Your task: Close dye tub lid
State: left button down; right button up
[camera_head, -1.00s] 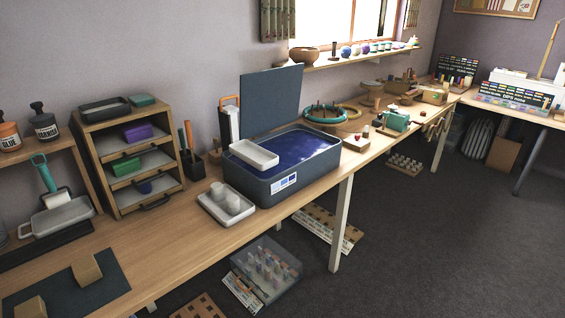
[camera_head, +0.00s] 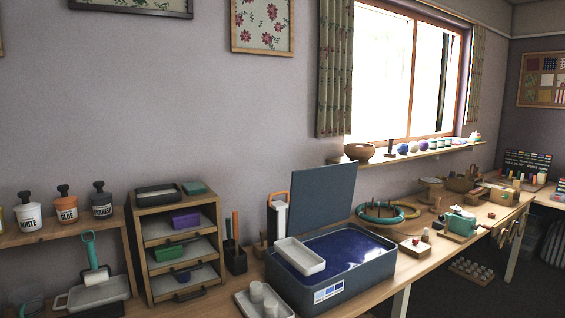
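The dye tub (camera_head: 345,284) is a dark blue-grey rectangular box on the wooden bench, filled with blue dye. Its lid (camera_head: 322,205) is a flat dark blue-grey panel standing open, upright along the tub's back side. A white tray (camera_head: 299,257) sits across the left end of the tub's top. Neither of my grippers is in view.
A white dish with white cups (camera_head: 262,297) stands on the bench left of the tub. A wooden drawer unit (camera_head: 178,242) and a dark tool holder (camera_head: 235,258) are further left.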

aim_at(320, 197)
jog(key=i+l+u, duration=0.3)
jog(key=l, duration=0.35)
jog(key=i+l+u, duration=0.15)
jog(key=l, duration=0.2)
jog(key=i+l, duration=0.15)
jog(key=l, duration=0.2)
jog(key=i+l+u, duration=0.1)
jog(key=l, duration=0.25)
jog(key=i+l, duration=0.2)
jog(key=l, duration=0.2)
